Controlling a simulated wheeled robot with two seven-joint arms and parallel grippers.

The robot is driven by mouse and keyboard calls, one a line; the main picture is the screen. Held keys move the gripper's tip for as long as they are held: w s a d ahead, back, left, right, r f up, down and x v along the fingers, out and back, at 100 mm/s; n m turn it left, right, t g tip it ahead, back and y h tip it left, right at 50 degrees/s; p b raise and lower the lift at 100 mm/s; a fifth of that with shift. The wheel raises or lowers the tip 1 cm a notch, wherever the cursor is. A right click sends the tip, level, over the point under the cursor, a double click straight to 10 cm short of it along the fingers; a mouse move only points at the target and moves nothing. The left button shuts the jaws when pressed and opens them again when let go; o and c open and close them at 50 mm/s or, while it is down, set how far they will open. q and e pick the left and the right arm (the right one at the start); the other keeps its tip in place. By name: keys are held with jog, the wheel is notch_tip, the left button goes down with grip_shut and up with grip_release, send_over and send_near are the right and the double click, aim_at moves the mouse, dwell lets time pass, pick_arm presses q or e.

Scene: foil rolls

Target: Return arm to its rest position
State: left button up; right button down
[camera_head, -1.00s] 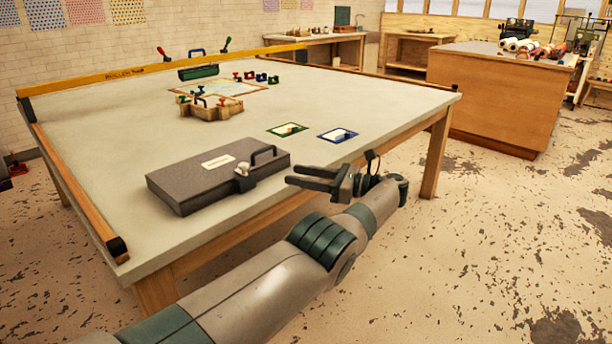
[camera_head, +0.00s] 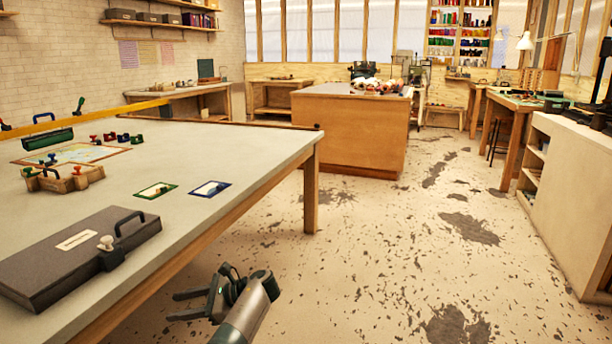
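My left gripper (camera_head: 172,306) is low in the picture, in front of the near right edge of the large table (camera_head: 225,142). Its two dark fingers point left and stand apart, with nothing between them. Only the wrist and a short piece of my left arm show, coming in from the bottom edge. My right arm and gripper are out of view.
The table holds a closed dark case (camera_head: 75,270), a green-framed card (camera_head: 156,190), a blue-framed card (camera_head: 210,188) and a wooden box (camera_head: 65,180). A wooden counter (camera_head: 350,135) with several rolls (camera_head: 380,86) stands behind. A white cabinet (camera_head: 570,205) stands right. The floor between is clear.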

pick_arm(q)
jog(key=s+d+f+n+t+h, duration=0.15)
jog(key=s+f, duration=0.25)
jog(key=f, duration=0.4)
jog(key=s+f+n+h, duration=0.15)
jog(key=s+f, duration=0.25)
jog(key=f, duration=0.4)
jog(key=s+d+f+n+t+h, duration=0.1)
jog(key=s+d+f+n+h, duration=0.15)
jog(key=s+f, duration=0.55)
jog(key=s+d+f+n+h, duration=0.25)
jog(key=s+f+h, duration=0.2)
jog(key=s, duration=0.55)
jog(key=s+d+r+n+t+h, duration=0.1)
jog(key=s+d+r+n+h, duration=0.25)
jog(key=s, duration=0.75)
jog(key=s+d+r+n+t+h, duration=0.2)
jog(key=s+d+r, duration=0.25)
jog(key=s, duration=0.65)
notch_tip(320, 180, down, 17)
jog(key=p, duration=1.3)
jog(key=shift+s+a+p, duration=0.15)
jog(key=shift+a+p, duration=0.05)
jog(key=shift+p, duration=0.15)
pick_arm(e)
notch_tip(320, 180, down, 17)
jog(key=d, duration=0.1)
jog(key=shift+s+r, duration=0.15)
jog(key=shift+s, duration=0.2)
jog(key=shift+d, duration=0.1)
